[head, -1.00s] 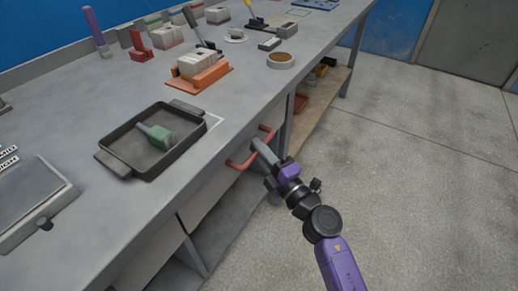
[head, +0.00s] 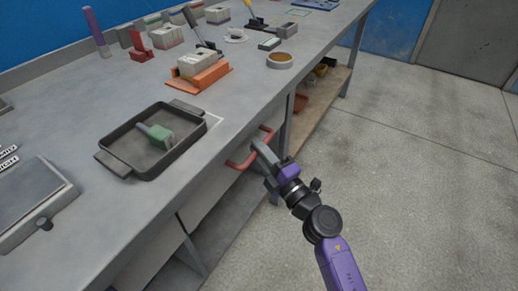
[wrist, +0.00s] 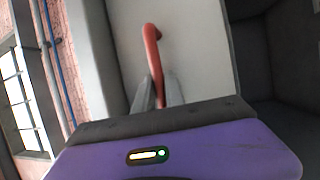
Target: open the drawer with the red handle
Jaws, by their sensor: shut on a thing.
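The red handle (head: 240,163) is a bar on the front of a drawer under the grey workbench. The drawer front shows pale behind the handle in the wrist view (wrist: 195,55). My gripper (head: 258,146) is at the handle, its fingers on either side of the bar. In the wrist view my gripper (wrist: 160,92) is shut on the red handle (wrist: 152,50), whose lower part lies between the two grey fingers. The drawer appears closed; its front looks in line with the bench's side.
A lower shelf (head: 318,115) holds bins. The floor (head: 430,160) to the right is clear.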

